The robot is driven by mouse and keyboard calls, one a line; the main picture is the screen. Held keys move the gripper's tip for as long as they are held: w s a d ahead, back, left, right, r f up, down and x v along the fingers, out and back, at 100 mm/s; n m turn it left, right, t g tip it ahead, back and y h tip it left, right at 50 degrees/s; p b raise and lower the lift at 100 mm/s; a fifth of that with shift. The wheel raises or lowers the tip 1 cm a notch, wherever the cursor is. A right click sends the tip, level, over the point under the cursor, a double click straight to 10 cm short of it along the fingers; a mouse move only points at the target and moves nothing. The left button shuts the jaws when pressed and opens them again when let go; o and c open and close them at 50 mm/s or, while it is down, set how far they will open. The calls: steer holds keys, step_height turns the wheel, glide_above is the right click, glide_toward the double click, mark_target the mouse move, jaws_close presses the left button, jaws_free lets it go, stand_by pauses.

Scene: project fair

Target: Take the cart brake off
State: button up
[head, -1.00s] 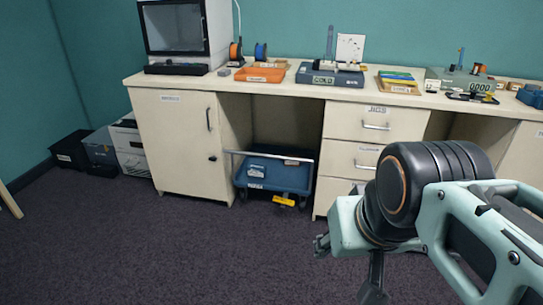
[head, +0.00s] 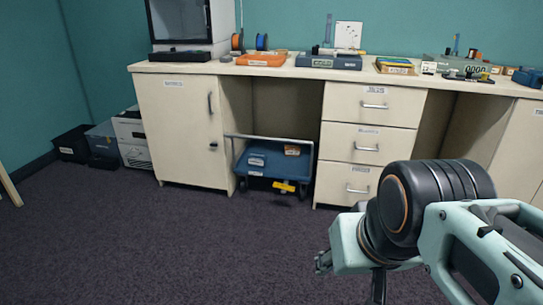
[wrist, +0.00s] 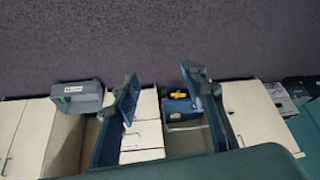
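A blue cart (head: 268,172) with a pale rail handle stands on the floor in the knee space under the bench. A yellow pedal-like part (head: 284,186), perhaps the brake, sticks out low at its front. In the wrist view, which is upside down, the cart (wrist: 178,106) and yellow part (wrist: 178,95) appear between the fingers, some way off. My gripper (wrist: 160,74) is open and empty. In the head view it is at the lower right, well in front of the cart, its fingers partly hidden by the arm.
A cupboard (head: 180,130) stands left of the cart and a drawer unit (head: 368,147) right. The bench top (head: 205,68) carries trays and instruments. Dark bins (head: 72,146) and a white box (head: 130,138) stand at far left. The carpet (head: 180,245) in front is clear.

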steer(key=shift+c, duration=0.4)
steer(key=shift+r, duration=0.15)
steer(key=shift+c, duration=1.2)
step_height(320, 180, up, 3)
steer(key=p, duration=0.3)
jaws_close()
